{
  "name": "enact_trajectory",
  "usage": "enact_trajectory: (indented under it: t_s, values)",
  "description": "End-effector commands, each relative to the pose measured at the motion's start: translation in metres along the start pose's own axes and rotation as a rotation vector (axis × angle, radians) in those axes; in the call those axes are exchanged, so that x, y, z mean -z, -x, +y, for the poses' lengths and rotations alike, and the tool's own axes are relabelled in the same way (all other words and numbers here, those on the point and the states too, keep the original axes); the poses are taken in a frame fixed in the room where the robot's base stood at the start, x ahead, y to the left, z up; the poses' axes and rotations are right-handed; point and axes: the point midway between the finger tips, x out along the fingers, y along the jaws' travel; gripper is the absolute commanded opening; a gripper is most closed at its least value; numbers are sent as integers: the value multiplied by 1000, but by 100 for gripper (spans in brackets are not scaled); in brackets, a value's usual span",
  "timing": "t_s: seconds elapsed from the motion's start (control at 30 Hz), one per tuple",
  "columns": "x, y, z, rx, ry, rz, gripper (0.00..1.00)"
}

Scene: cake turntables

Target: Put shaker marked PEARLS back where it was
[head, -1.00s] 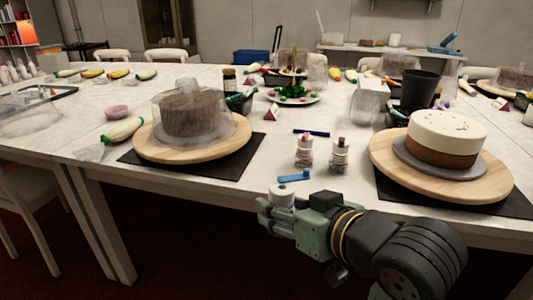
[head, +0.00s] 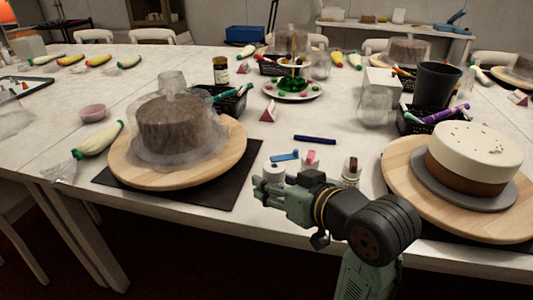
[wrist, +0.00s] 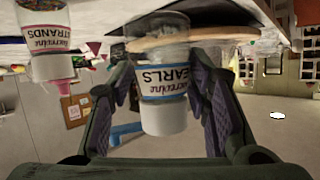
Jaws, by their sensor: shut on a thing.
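My gripper (head: 272,184) is shut on the shaker marked PEARLS (wrist: 163,85), whose white cap and label show between the two fingers in the wrist view. In the head view its white cap (head: 272,171) shows at the fingers, by the table's front edge; the rest is hidden. I cannot tell whether its base touches the table. A shaker marked STRANDS (wrist: 48,40) with a pink cap stands apart at the left of the wrist view. In the head view a pink-topped shaker (head: 311,159) and a brown-topped shaker (head: 351,170) stand just beyond my wrist.
A wooden turntable (head: 230,160) with a covered brown cake is at left; another (head: 395,165) with a white-topped cake is at right. A dark blue pen (head: 314,139) lies behind the shakers, with clear table around it.

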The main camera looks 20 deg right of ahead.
Motion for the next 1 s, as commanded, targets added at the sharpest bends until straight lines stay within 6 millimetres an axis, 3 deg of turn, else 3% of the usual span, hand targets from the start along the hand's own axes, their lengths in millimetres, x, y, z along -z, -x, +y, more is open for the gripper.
enact_trajectory:
  t_s: [0.03,0.27,0.6,0.77,0.87,1.0]
  values:
    - [10,1,0,4,-8,-2,10]
    - [10,-10,2,0,-4,-4,10]
    - [29,-84,37,-2,4,-5,10]
    - [35,-102,46,-3,5,-3,10]
    - [32,-106,48,-3,2,-4,10]
    - [14,-113,50,-3,-3,-4,10]
